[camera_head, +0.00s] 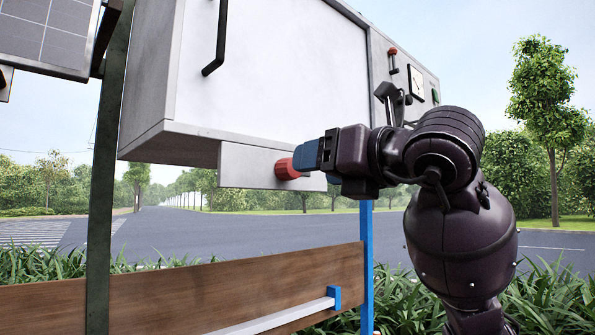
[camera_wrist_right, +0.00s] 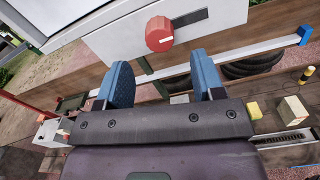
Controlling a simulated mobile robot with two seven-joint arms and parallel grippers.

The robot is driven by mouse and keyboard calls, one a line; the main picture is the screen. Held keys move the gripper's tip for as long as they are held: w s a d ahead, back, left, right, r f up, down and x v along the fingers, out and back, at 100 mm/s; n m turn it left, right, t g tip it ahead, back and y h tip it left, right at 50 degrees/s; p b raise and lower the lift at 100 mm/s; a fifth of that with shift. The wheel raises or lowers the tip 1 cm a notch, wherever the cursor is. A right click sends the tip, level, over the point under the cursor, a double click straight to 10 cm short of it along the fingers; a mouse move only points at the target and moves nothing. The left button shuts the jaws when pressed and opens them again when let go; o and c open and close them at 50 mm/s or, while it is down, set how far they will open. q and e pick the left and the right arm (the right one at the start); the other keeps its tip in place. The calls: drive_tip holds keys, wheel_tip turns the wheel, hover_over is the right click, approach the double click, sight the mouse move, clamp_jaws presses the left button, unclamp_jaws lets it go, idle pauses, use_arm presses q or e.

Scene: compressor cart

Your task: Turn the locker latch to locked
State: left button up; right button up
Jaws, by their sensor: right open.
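The latch is a red round knob (camera_head: 289,169) on a pale plate (camera_head: 240,165) under the white locker (camera_head: 270,60). In the right wrist view the red knob (camera_wrist_right: 159,34) shows a short white mark on its edge, toward the right. My right gripper (camera_head: 305,157) has blue fingers and is close to the knob in the head view. In the right wrist view its two fingers (camera_wrist_right: 163,78) are spread apart with nothing between them, and the knob lies just beyond the tips. My left gripper is not in view.
A wooden board (camera_head: 200,288) with a white rail (camera_head: 275,318) runs below the locker. A blue post (camera_head: 366,255) stands at the right. Open air lies below the knob.

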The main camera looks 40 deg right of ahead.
sight(289, 169)
drive_tip(key=shift+w+a, duration=0.2)
drive_tip(key=shift+w, duration=2.3)
drive_tip(key=shift+c, duration=0.2)
drive_tip(key=c, duration=0.9)
